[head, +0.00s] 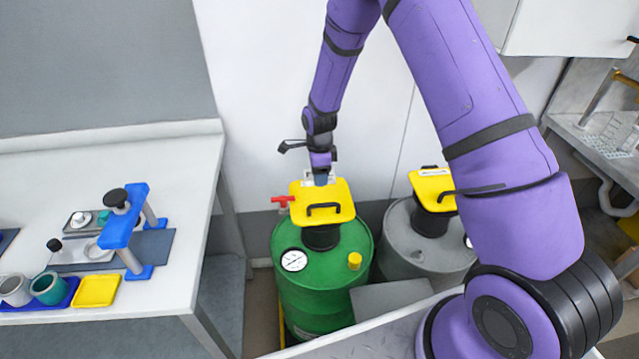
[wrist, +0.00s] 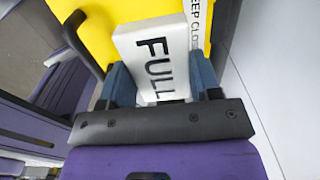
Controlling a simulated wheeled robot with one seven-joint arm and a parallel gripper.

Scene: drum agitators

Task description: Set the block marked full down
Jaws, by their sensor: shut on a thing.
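The white block marked FULL (wrist: 157,58) is between the two blue fingers of my gripper (wrist: 162,78) in the wrist view, its black letters facing the camera. My gripper (head: 320,179) is shut on it, over the back part of the yellow cover (head: 331,208) on top of the green drum (head: 321,272). The yellow cover (wrist: 75,10) also shows behind the block in the wrist view. I cannot tell whether the block touches it. In the head view the fingers mostly hide the block.
The yellow cover carries a black handle (head: 323,207). A white table (head: 190,180) with a blue stand (head: 123,225) is at left.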

